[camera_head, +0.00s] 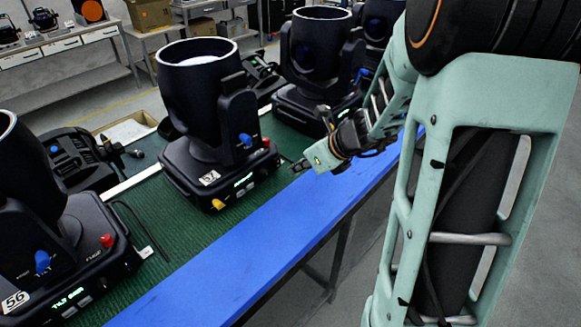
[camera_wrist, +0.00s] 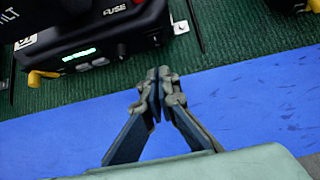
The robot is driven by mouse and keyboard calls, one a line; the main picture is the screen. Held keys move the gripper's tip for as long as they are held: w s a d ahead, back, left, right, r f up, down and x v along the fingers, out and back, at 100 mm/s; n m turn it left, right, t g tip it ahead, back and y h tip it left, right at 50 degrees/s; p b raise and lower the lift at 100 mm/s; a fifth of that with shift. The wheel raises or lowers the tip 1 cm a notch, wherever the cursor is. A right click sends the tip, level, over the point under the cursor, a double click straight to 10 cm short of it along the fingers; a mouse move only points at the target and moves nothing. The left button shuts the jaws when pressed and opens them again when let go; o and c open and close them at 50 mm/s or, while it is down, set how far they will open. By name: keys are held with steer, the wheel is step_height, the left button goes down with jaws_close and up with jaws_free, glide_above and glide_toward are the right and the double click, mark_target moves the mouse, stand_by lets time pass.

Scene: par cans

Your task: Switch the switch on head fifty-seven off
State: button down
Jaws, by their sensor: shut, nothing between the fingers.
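Head fifty-seven (camera_head: 205,160) is a black moving-head lamp on the green mat, with a "57" label on its base. The wrist view shows the display (camera_wrist: 79,55), the yellow lever (camera_wrist: 42,77) and small black controls (camera_wrist: 122,50) under "FUSE". I cannot tell the switch's position. My gripper (camera_head: 297,166) is shut and empty, right of the base, apart from it; its tips (camera_wrist: 160,73) also show in the wrist view.
Head fifty-six (camera_head: 65,250) stands at the left, and another lamp (camera_head: 318,60) stands behind to the right. A blue strip (camera_head: 250,240) runs along the bench's front edge, clear of objects. Cables lie on the green mat (camera_head: 155,225).

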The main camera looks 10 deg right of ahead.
mark_target(278, 163)
steer(key=p+v, duration=0.1)
steer(key=v, duration=0.8)
steer(key=shift+w+r, duration=0.3)
steer(key=shift+r, duration=0.05)
steer(key=shift+a+f, duration=0.1)
steer(key=shift+f, duration=0.05)
steer(key=f+b, duration=0.1)
steer(key=b, duration=0.5)
steer(key=shift+f, duration=0.25)
steer(key=shift+s+g, duration=0.15)
steer(key=shift+g, duration=0.15)
steer(key=shift+r, duration=0.15)
steer(key=x, duration=0.3)
steer(key=b+x, duration=0.1)
steer(key=x, duration=0.5)
steer(key=shift+d+f+b, duration=0.2)
steer(key=shift+f+b, duration=0.2)
steer(key=shift+f, duration=0.05)
steer(key=shift+w+a+f+p, duration=0.15)
steer(key=shift+w+a, duration=0.45)
steer(key=shift+w, duration=0.35)
steer(key=shift+w+a+f+p, duration=0.2)
steer(key=shift+w+a, duration=0.4)
steer(key=shift+w, duration=0.35)
